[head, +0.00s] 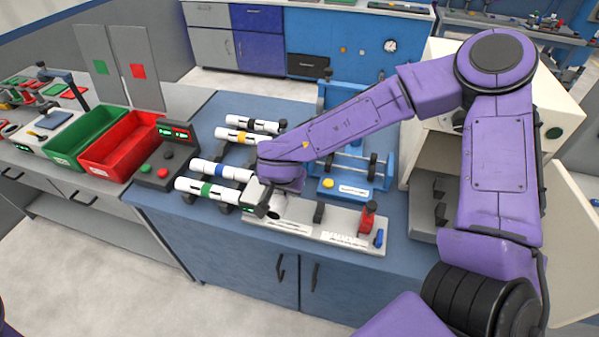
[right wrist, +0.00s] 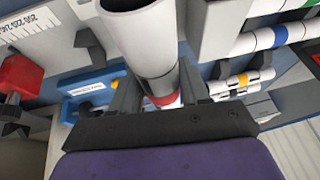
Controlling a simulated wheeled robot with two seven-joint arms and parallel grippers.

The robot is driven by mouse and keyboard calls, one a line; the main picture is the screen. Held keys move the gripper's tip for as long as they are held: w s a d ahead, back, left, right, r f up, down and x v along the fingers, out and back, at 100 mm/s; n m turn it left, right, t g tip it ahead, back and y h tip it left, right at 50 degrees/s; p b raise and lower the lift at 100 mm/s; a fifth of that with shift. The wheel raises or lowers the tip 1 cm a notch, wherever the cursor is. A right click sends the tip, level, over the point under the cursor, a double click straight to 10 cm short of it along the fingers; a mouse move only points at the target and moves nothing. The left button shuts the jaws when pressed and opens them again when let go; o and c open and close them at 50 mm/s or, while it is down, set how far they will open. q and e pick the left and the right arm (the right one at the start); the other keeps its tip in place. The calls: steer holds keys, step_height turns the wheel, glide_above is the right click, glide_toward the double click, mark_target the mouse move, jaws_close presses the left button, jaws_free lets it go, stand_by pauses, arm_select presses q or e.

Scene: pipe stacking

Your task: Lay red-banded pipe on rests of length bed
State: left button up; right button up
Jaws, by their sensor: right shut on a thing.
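My right gripper (right wrist: 158,95) is shut on a white pipe (right wrist: 150,45) with a red band (right wrist: 165,99), seen in the right wrist view. The pipe's open end points up toward the top of that view. In the head view my right arm reaches over the left end of the length bed (head: 290,230) and mostly hides the gripper and pipe. The bed is a light grey base with dark rests (head: 319,212) and a red stop (head: 367,218) at its right. It also shows in the right wrist view (right wrist: 52,38). I cannot tell whether the pipe touches a rest. My left gripper is out of view.
Several white pipes, with green (head: 207,190), blue (head: 222,171), yellow (head: 237,136) and black bands, lie on supports left of the bed. A blue fixture (head: 345,190) stands behind it. Green (head: 85,140) and red (head: 125,140) bins are left; an open cream cabinet (head: 425,165) is right.

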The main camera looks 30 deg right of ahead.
steer(key=d+r+m+g+h, duration=0.1)
steer(key=d+m+g+h, duration=0.3)
steer(key=m, duration=0.7)
steer(key=m+g+y+b, duration=0.3)
steer(key=m+g+b, duration=0.15)
steer(key=m, duration=0.25)
glide_above(305, 212)
steer(key=w+a, duration=0.1)
steer(key=shift+t, duration=0.45)
steer(key=f, duration=0.4)
steer(key=shift+w+a+b, duration=0.15)
steer(key=shift+w+b, duration=0.05)
steer(key=shift+b, duration=0.15)
steer(key=shift+f, duration=0.35)
steer(key=shift+f+b, duration=0.4)
steer(key=shift+f, duration=0.8)
steer(key=shift+f, duration=0.4)
steer(key=o, duration=1.2)
steer(key=shift+c, duration=0.2)
